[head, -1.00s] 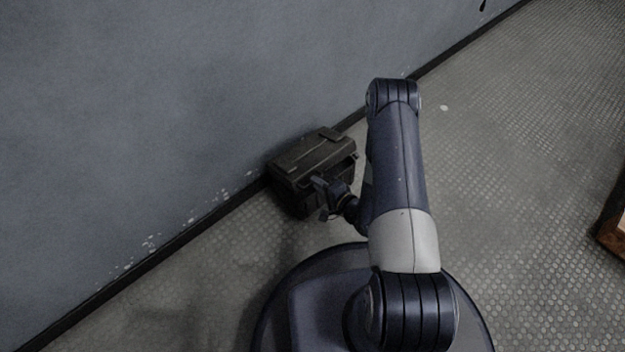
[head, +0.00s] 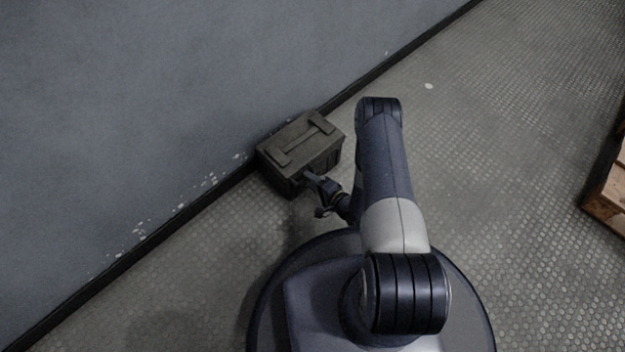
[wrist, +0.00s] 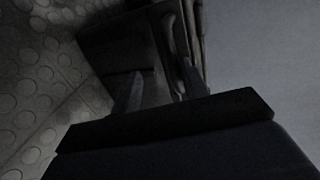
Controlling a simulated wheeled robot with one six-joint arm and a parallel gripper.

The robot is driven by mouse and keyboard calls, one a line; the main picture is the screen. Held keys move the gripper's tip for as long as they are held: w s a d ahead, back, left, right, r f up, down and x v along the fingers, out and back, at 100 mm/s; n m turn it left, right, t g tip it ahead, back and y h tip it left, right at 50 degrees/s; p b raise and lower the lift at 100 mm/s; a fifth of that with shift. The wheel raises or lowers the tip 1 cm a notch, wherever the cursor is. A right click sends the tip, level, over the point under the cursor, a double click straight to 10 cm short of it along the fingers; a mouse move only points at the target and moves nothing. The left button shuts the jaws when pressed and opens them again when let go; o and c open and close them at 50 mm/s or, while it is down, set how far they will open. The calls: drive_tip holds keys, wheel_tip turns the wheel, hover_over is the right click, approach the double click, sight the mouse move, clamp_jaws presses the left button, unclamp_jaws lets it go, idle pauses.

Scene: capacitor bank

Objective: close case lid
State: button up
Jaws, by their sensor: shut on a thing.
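The dark olive case (head: 318,165) stands on the floor against the wall. Its lid (head: 300,138), with two raised strips across it, lies over the top of the case and looks level; I cannot tell whether a thin gap is left under its front edge. My gripper (head: 308,178) is at the front side of the case, shut on the lid's front part. In the wrist view the fingers (wrist: 160,88) reach the dark case (wrist: 110,45) with a lid edge between them. The exact contact is dark and hard to see.
The grey wall (head: 130,100) with a dark skirting runs diagonally behind the case. A wooden pallet (head: 608,195) is at the right edge. The patterned floor (head: 490,130) between is clear.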

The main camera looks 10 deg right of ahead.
drive_tip(key=shift+o, duration=0.5)
drive_tip(key=shift+s+d+f, duration=0.1)
drive_tip(key=shift+s+f, duration=0.2)
drive_tip(key=shift+f, duration=0.6)
drive_tip(key=o, duration=0.9)
